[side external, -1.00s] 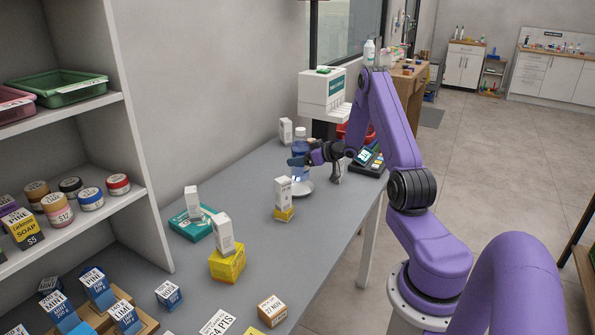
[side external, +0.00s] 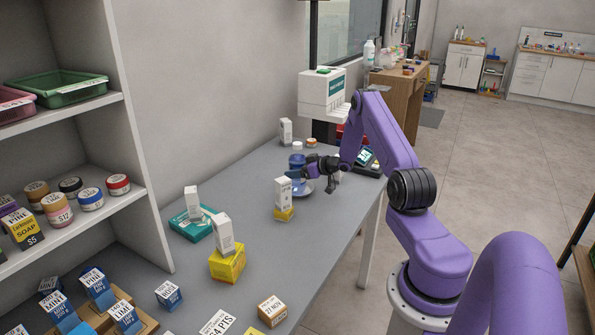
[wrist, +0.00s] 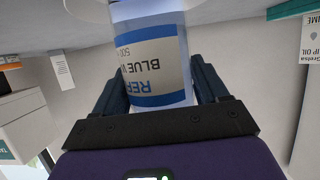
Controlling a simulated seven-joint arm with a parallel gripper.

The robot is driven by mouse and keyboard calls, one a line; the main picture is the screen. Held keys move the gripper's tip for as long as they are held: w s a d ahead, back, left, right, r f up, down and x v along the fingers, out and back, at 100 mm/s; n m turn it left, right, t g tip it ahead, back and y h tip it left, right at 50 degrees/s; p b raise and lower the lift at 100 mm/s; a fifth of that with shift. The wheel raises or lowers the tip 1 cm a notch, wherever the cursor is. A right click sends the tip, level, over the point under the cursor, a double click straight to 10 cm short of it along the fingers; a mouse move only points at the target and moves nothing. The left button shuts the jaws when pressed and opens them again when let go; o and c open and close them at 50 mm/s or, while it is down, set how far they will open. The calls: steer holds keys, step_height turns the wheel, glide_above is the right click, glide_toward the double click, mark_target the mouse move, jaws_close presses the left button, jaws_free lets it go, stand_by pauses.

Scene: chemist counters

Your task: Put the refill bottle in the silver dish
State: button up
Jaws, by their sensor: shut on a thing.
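The refill bottle (side external: 297,160) is blue and clear, with a white and blue label that fills much of the wrist view (wrist: 152,58). My gripper (side external: 294,173) is shut on it, with one dark finger on each side of the bottle in the wrist view. The silver dish (side external: 309,190) is a shallow round dish on the grey counter. The bottle is over the dish, low down, and blue shows at the dish's middle. I cannot tell whether the bottle's base touches the dish, as my gripper and a white box hide part of it.
A white box on a yellow box (side external: 284,213) stands just in front of the dish. Another white box (side external: 286,131) and small jars (side external: 311,143) stand behind. A card terminal (side external: 368,160) is to the right. More stacked boxes (side external: 227,264) stand nearer on the counter.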

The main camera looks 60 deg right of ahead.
steer(key=o, duration=1.5)
steer(key=shift+f, duration=0.15)
steer(key=shift+s+r, duration=0.2)
steer(key=shift+r, duration=0.05)
steer(key=v, duration=1.1)
steer(key=shift+s, duration=0.3)
steer(key=shift+a, duration=0.1)
